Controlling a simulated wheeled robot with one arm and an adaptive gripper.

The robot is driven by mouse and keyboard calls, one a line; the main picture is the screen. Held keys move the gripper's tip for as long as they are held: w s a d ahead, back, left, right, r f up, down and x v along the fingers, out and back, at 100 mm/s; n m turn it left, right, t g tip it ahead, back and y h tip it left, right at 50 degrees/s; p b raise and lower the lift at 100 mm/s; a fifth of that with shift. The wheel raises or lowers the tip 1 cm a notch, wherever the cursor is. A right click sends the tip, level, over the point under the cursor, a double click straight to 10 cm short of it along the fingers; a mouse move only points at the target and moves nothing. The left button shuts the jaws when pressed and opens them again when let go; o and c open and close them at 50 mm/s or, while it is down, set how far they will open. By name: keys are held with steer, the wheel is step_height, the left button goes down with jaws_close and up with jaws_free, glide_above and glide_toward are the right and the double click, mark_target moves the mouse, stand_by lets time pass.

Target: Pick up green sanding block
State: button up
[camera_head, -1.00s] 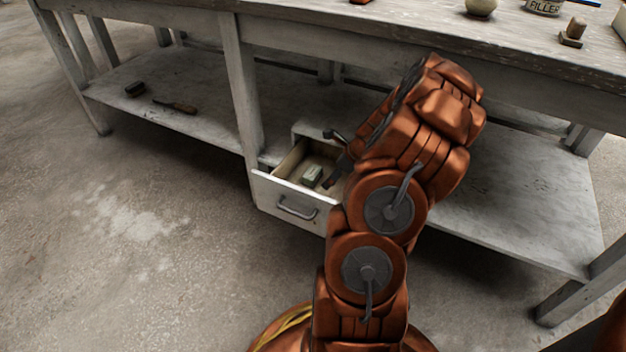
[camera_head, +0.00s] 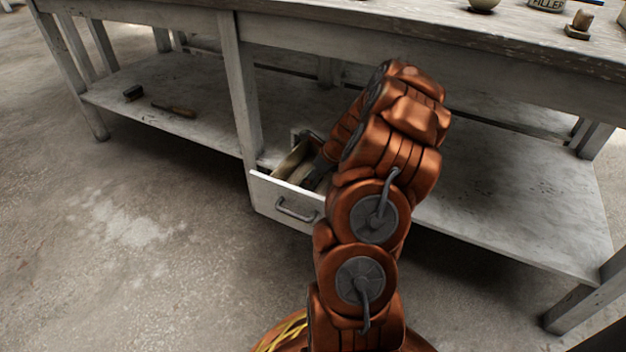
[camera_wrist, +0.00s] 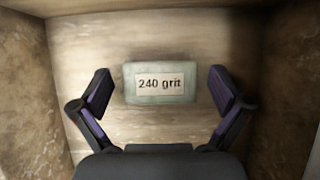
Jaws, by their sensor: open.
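The green sanding block (camera_wrist: 160,93) is pale green with a white label reading "240 grit". It lies on the floor of the open drawer (camera_head: 285,197), and in the wrist view it sits between my fingers. My gripper (camera_wrist: 161,89) is open, with one finger on each side of the block and a visible gap on both sides. In the head view my gripper (camera_head: 316,178) reaches down into the drawer, and the block is hidden there behind my arm.
The drawer walls (camera_wrist: 28,75) rise close on both sides of my fingers. A workbench top (camera_head: 400,30) overhangs the drawer. A brush (camera_head: 133,92) and a dark-handled tool (camera_head: 174,110) lie on the lower shelf at left.

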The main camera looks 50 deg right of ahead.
steer(key=c, duration=1.2)
steer(key=shift+r, duration=0.1)
steer(key=shift+r+p, duration=0.5)
steer(key=shift+p, duration=0.15)
steer(key=shift+a+r, duration=0.15)
steer(key=shift+s+a+p, duration=0.3)
steer(key=shift+a+p, duration=0.4)
steer(key=shift+a, duration=0.1)
steer(key=shift+s+a+p, duration=0.25)
steer(key=shift+a+p, duration=0.25)
steer(key=shift+a, duration=0.4)
step_height(320, 180, up, 14)
steer(key=p, duration=0.5)
steer(key=shift+f, duration=0.25)
